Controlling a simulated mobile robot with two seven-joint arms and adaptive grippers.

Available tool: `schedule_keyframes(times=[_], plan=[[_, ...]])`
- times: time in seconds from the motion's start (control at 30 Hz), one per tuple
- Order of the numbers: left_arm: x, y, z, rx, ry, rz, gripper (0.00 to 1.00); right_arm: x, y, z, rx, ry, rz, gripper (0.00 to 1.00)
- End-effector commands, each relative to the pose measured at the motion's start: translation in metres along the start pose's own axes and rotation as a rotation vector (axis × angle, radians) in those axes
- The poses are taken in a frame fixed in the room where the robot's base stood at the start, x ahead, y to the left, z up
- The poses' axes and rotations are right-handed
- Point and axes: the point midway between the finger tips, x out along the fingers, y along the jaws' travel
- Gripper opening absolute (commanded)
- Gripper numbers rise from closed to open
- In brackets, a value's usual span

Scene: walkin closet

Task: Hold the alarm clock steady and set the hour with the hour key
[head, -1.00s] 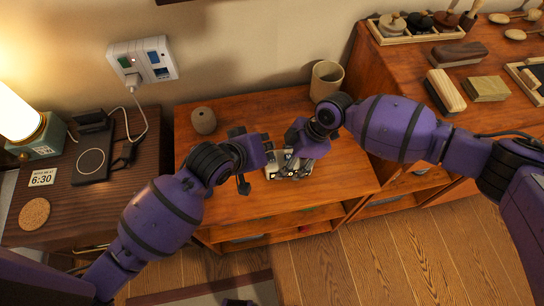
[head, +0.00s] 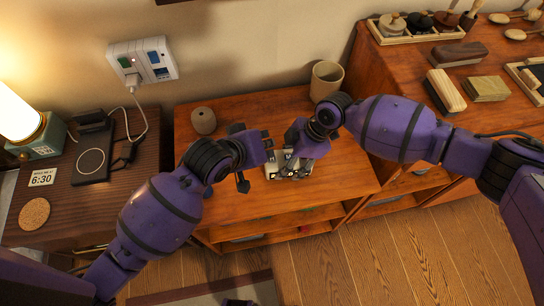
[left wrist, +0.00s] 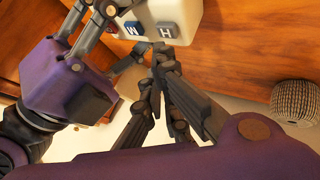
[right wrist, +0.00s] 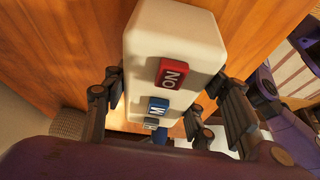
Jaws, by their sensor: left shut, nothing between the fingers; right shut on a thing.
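The alarm clock (head: 273,168) is a small cream box on the wooden shelf top, partly hidden by my grippers. In the right wrist view the clock (right wrist: 178,38) shows a red ON key (right wrist: 171,74), a blue M key (right wrist: 158,107) and a grey key (right wrist: 151,124) behind it. My right gripper (right wrist: 165,92) is shut on the clock, one finger on each side. In the left wrist view the grey H key (left wrist: 167,30) sits beside the M key (left wrist: 133,28). My left gripper (left wrist: 160,48) is shut and empty, its tips close to the H key; contact is unclear.
A round ribbed holder (head: 204,121) and a beige cup (head: 326,80) stand behind on the shelf top (head: 235,195). A dark side table with a lamp (head: 20,115) and charging pad (head: 90,163) is at left. Brushes and blocks lie on the right dresser (head: 390,70).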

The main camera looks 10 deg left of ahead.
Motion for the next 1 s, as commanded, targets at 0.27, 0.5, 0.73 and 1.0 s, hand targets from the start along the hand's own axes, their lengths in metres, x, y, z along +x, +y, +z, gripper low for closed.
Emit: schedule_keyframes(times=[0.27, 0.5, 0.73, 1.0], plan=[[-0.001, 0.001, -0.001, 0.000, 0.001, 0.001, 0.00, -0.001, 0.001, -0.001, 0.000, 0.001, 0.001, 0.08], [-0.016, 0.013, -0.012, 0.000, 0.002, 0.003, 0.00, -0.001, 0.001, 0.000, 0.000, 0.001, 0.001, 0.08], [-0.031, 0.024, -0.023, 0.000, 0.001, 0.003, 0.00, -0.001, 0.001, -0.001, 0.000, 0.001, 0.001, 0.08], [-0.035, 0.026, -0.025, 0.000, 0.000, 0.001, 0.00, -0.001, 0.001, -0.001, 0.000, 0.001, 0.001, 0.08]])
